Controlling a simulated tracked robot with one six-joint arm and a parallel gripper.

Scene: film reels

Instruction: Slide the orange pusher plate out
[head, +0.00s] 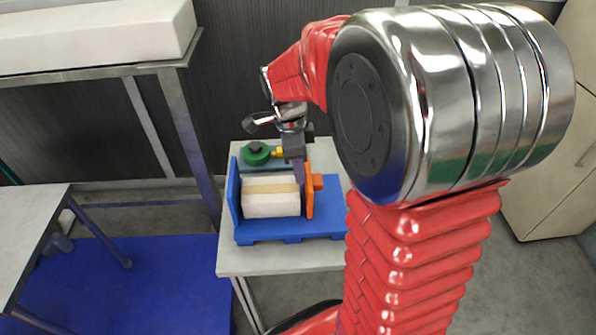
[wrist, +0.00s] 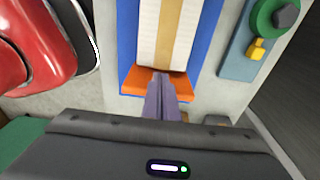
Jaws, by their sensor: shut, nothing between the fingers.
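The orange pusher plate (head: 309,197) stands upright at the right end of a white block with a tan band (head: 271,198), in a blue holder (head: 287,226). An orange knob sticks out from the plate's right side. In the wrist view the plate (wrist: 181,84) lies across the end of the block (wrist: 150,36). My gripper (head: 299,180) is shut and empty, pointing down, its tips at the plate's upper part near the block's end. In the wrist view the fingers (wrist: 160,78) cover the plate's middle. I cannot tell whether they touch it.
The holder stands on a small pale table (head: 239,262). Behind the block is a green round part (head: 256,153) with a yellow piece (wrist: 257,49) on a grey-blue base. A blue mat (head: 140,285) lies on the floor at left. A pale cabinet (head: 550,180) stands at right.

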